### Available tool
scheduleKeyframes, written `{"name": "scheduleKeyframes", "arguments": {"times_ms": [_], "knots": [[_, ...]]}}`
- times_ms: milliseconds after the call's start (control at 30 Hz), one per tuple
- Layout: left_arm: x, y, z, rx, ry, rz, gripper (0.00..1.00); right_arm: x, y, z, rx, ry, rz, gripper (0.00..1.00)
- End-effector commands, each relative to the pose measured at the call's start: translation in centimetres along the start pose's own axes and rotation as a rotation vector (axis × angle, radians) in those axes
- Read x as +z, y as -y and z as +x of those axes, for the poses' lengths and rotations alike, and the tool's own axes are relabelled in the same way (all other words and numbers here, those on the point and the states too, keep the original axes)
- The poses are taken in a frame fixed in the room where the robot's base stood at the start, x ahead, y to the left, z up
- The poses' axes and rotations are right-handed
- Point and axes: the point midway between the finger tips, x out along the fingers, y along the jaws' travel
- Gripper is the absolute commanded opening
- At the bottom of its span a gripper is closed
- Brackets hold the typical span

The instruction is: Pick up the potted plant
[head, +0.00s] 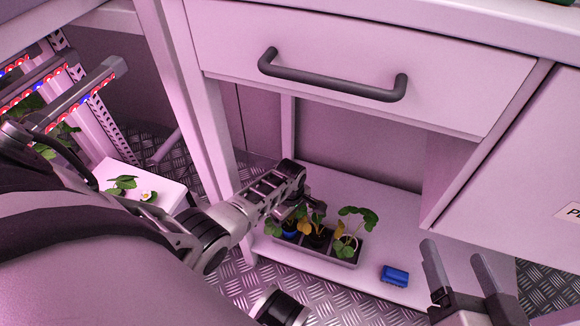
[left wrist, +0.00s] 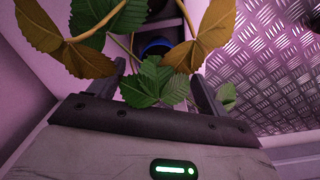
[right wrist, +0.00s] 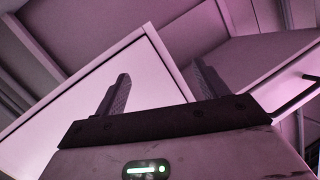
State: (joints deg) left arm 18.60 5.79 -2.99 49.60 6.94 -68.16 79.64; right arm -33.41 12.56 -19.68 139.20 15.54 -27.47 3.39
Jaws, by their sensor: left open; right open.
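Several potted plants stand in a grey tray (head: 343,260) on the low shelf in the head view. The left plant has a blue pot (head: 290,233), the middle one yellow-brown leaves (head: 318,227), and the right one green leaves (head: 359,213) over a pale pot. My left gripper (head: 298,208) is at the left end of the tray, partly hidden by its own wrist. In the left wrist view it (left wrist: 160,82) is open, with green leaves (left wrist: 150,85) between its fingers and a blue pot (left wrist: 157,46) beyond. My right gripper (head: 456,257) is open and empty, away from the plants.
A blue block (head: 395,275) lies on the white shelf (head: 330,192) right of the tray. A drawer with a dark handle (head: 330,82) overhangs the shelf. A white box (head: 165,190) with a plant stands left, near racks with red and blue lights (head: 75,85).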

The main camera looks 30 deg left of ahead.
Motion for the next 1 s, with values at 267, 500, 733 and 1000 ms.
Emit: {"name": "scheduleKeyframes", "arguments": {"times_ms": [267,500,733,1000], "knots": [[0.0,0.0,2.6,0.0,0.0,0.0,0.77,-0.4,0.5,0.3,-0.046,-0.055,0.077,0.73],[0.0,0.0,2.5,0.0,0.0,0.001,0.6,-0.5,0.6,0.2,-0.046,-0.054,0.076,0.73],[0.0,0.0,2.5,0.001,0.0,0.001,0.14,-0.5,0.6,0.2,-0.045,-0.053,0.076,0.73],[0.0,-0.1,2.1,0.001,0.0,0.001,0.14,-0.8,0.6,0.2,-0.042,-0.053,0.07,0.73]]}}
